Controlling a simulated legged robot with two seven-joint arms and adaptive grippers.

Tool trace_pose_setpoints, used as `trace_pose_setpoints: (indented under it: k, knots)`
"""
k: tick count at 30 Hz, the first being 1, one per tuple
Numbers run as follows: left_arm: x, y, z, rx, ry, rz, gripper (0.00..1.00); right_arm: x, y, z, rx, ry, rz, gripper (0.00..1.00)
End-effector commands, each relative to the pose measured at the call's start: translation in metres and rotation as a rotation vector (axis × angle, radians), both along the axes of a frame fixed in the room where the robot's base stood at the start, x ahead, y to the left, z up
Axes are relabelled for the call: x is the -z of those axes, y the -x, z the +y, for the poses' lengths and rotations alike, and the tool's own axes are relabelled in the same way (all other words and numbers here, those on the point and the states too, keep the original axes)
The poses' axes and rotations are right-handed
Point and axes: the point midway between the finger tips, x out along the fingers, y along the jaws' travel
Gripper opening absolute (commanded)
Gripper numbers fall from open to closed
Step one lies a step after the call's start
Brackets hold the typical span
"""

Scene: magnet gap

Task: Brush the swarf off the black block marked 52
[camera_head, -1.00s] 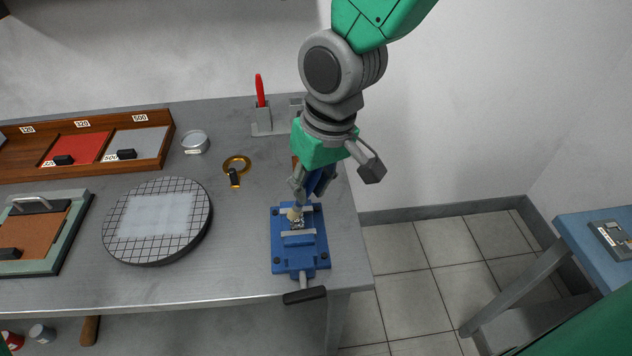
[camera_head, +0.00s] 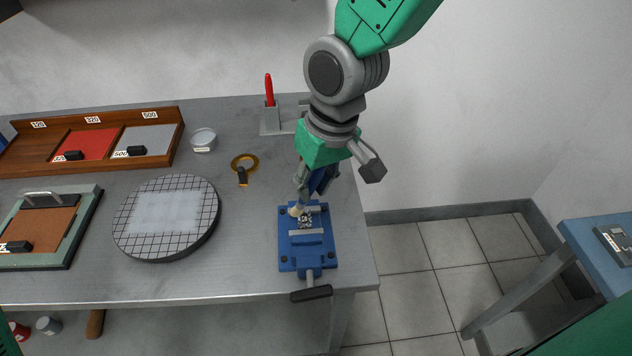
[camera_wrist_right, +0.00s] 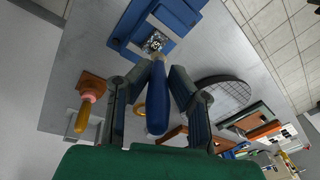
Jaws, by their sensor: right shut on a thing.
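My right gripper (camera_head: 317,188) is shut on a brush with a blue handle (camera_wrist_right: 157,98). The brush's pale bristle tip (camera_head: 296,210) is at the left side of the blue vise (camera_head: 307,255), beside or touching the speckled swarf (camera_head: 305,221). The swarf also shows in the wrist view (camera_wrist_right: 155,43) as bright flecks on a dark patch between the vise jaws. The block under it is mostly hidden, and I cannot read the number 52. My left gripper is not in view.
A round gridded plate (camera_head: 140,240) lies left of the vise. A brass ring (camera_head: 244,158), a small glass dish (camera_head: 203,140) and a red-handled tool in a holder (camera_head: 269,90) stand behind. The vise handle (camera_head: 311,293) overhangs the front edge. A wooden-handled tool (camera_wrist_right: 88,97) shows in the wrist view.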

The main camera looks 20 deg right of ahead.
Motion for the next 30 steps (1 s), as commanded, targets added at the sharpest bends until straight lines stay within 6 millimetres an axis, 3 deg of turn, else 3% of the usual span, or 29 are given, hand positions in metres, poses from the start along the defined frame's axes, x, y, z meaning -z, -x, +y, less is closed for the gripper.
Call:
trace_pose_setpoints:
  k: [16, 30]
  knots:
    - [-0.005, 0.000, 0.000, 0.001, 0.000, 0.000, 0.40, 0.000, 0.020, -0.008, 0.000, 0.000, 0.001, 0.00]
    - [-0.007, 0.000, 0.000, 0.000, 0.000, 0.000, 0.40, 0.000, 0.016, -0.007, 0.001, 0.000, 0.000, 0.00]
